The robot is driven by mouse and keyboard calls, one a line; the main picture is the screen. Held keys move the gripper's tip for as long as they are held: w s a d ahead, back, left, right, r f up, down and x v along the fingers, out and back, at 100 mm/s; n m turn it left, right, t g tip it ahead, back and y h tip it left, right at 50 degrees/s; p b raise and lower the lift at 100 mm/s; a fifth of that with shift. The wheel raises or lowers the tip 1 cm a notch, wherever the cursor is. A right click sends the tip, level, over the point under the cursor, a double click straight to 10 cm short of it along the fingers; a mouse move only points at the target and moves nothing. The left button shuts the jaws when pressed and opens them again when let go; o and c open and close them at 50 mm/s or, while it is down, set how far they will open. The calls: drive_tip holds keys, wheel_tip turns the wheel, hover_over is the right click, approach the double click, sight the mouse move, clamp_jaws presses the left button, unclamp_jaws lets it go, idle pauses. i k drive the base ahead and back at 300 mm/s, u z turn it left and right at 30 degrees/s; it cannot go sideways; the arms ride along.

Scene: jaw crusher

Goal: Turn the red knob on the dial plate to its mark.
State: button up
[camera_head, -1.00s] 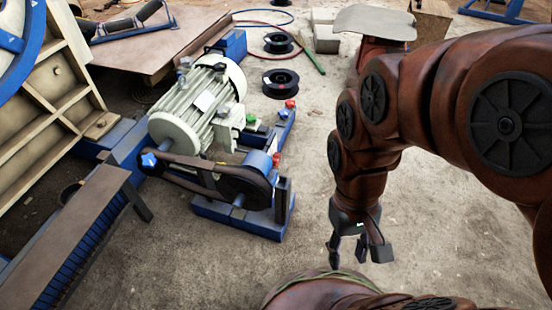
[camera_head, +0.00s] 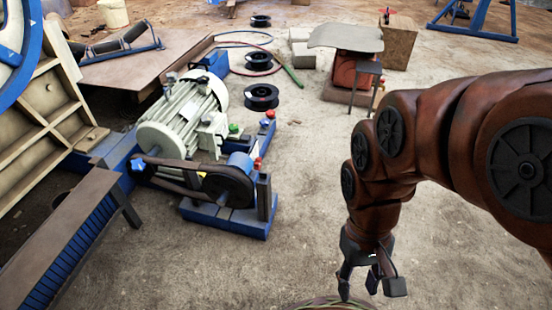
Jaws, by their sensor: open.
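A small red piece (camera_head: 387,14) stands on top of a brown box (camera_head: 397,42) at the far right back. It is too small to tell whether it is the red knob, and I cannot make out a dial plate. Two other small red knobs, a nearer one (camera_head: 258,163) and a farther one (camera_head: 270,114), sit on the blue motor base at left of centre. My gripper (camera_head: 370,281) hangs over bare ground at the lower right, open and empty, well apart from all of these.
A pale electric motor (camera_head: 187,112) with a belt drive stands on the left. Black reels (camera_head: 261,97), a hose and grey blocks lie behind it. A red machine with a grey plate (camera_head: 346,37) stands before the box. The ground in the middle is clear.

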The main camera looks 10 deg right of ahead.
sight(258, 161)
drive_tip(key=z, duration=0.05)
drive_tip(key=i, duration=1.15)
drive_tip(key=u, duration=0.45)
